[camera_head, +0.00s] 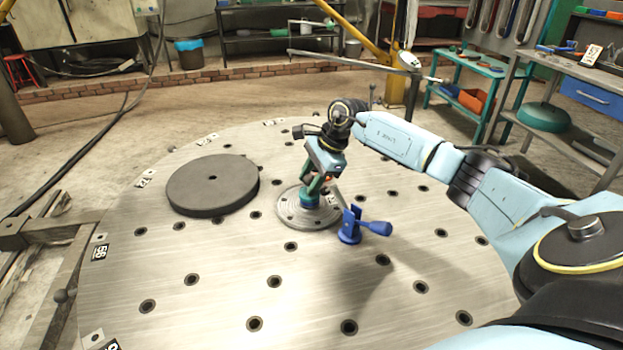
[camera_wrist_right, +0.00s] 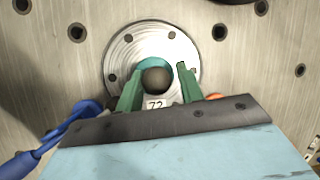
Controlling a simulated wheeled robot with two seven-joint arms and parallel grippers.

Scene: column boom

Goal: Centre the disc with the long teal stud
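A silver metal disc (camera_head: 287,212) with small holes around it lies near the middle of the round steel table. It also shows in the wrist view (camera_wrist_right: 122,55). A teal stud (camera_head: 308,203) stands at its centre; in the wrist view it shows as a teal ring (camera_wrist_right: 157,62) with a dark round top. My right gripper (camera_head: 314,188) is low over the disc. Its green fingers (camera_wrist_right: 160,80) are apart, one on each side of the stud, with a gap seen at the right finger. A dark grey disc (camera_head: 205,193) with a small centre hole lies to the left. My left gripper is out of view.
A blue clamp (camera_head: 350,230) with a lever handle stands just right of the silver disc; it shows at lower left in the wrist view (camera_wrist_right: 85,112). The steel table (camera_head: 200,270) has several dark holes and is clear at its front. Shelves and a teal cart stand beyond.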

